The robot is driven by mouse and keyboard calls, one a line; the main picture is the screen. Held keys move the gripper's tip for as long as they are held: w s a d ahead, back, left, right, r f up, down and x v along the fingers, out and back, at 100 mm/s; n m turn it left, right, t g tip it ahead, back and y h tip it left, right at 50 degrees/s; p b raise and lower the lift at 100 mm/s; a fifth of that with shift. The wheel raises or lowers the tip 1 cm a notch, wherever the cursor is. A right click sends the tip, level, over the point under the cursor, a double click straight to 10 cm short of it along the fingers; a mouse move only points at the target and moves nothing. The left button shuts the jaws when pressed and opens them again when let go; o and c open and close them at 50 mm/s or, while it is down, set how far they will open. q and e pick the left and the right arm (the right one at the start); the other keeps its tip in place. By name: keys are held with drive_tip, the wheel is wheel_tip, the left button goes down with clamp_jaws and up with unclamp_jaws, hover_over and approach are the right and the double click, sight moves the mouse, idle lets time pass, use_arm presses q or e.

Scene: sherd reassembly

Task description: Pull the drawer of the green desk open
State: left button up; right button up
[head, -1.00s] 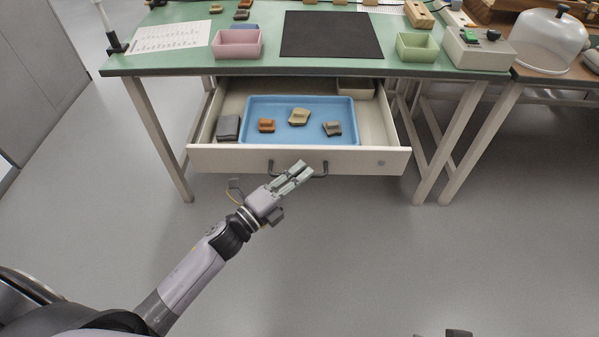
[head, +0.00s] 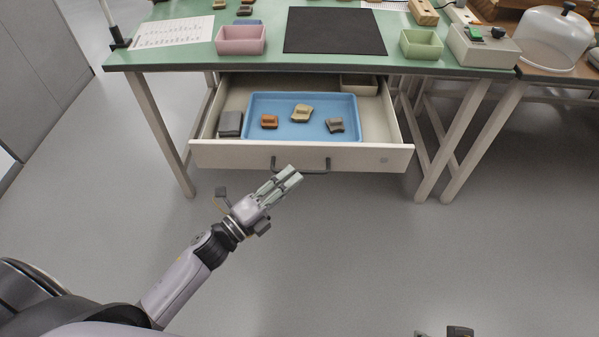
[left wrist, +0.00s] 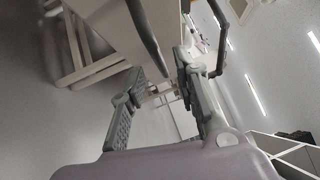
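The green desk (head: 240,62) has its drawer (head: 230,154) pulled well out, with the inside in plain view. The drawer's dark handle (head: 313,172) is on its pale front. My left gripper (head: 291,177) is just in front of and below the handle's left part in the head view. In the left wrist view its two fingers (left wrist: 160,100) are spread apart with nothing held between them. A dark curved bar, likely the handle, shows beyond the fingers there. Only a small dark part, likely of my right gripper, shows at the bottom edge of the head view.
In the drawer lie a blue tray (head: 340,103) with several sherds, a grey block (head: 230,124) and a small box. On the desk are a pink bin (head: 241,47), a black mat (head: 335,32) and a green bin (head: 421,52). The floor before the drawer is clear.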

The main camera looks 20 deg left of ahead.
use_arm(q)
drive_tip(key=v, duration=0.7)
drive_tip(key=shift+s+a, duration=0.2)
drive_tip(key=shift+s, duration=0.15)
